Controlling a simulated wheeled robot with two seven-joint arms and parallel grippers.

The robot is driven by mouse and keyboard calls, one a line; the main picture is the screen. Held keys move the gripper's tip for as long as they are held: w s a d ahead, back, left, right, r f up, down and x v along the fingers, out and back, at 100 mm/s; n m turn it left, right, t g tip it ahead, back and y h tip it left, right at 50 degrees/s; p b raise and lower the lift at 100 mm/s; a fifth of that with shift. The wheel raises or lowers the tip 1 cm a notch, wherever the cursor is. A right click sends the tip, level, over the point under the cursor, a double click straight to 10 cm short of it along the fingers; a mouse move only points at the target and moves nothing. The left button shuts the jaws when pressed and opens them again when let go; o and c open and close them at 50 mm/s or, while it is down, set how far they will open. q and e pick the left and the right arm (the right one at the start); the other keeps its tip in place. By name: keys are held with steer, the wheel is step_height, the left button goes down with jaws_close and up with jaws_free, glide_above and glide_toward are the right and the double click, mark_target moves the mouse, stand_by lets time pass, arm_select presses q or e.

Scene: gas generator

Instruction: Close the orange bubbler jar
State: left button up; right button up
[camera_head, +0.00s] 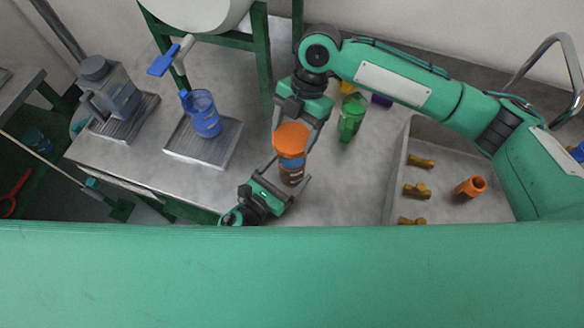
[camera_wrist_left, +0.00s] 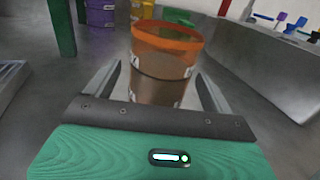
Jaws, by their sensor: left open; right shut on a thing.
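The orange bubbler jar (camera_head: 291,176) stands on the grey table, with brown contents and markings on its side. In the left wrist view the jar (camera_wrist_left: 160,88) stands upright between the fingers, with an orange rim at its top. My left gripper (camera_head: 291,173) is open, with its fingers on either side of the jar. My right gripper (camera_head: 295,128) is shut on the round orange lid (camera_head: 291,138), which covers the jar's top in the head view.
A blue jar (camera_head: 205,115) and a grey jug (camera_head: 112,92) stand on trays at left. A sink (camera_head: 430,145) at right holds an orange piece (camera_head: 470,187) and several brass-coloured pieces.

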arm_select(q)
steer(key=shift+x, duration=0.95)
steer(key=c, duration=1.5)
arm_select(e)
steer(key=shift+f, duration=2.45)
steer(key=shift+f, duration=0.85)
steer(key=shift+f, duration=0.6)
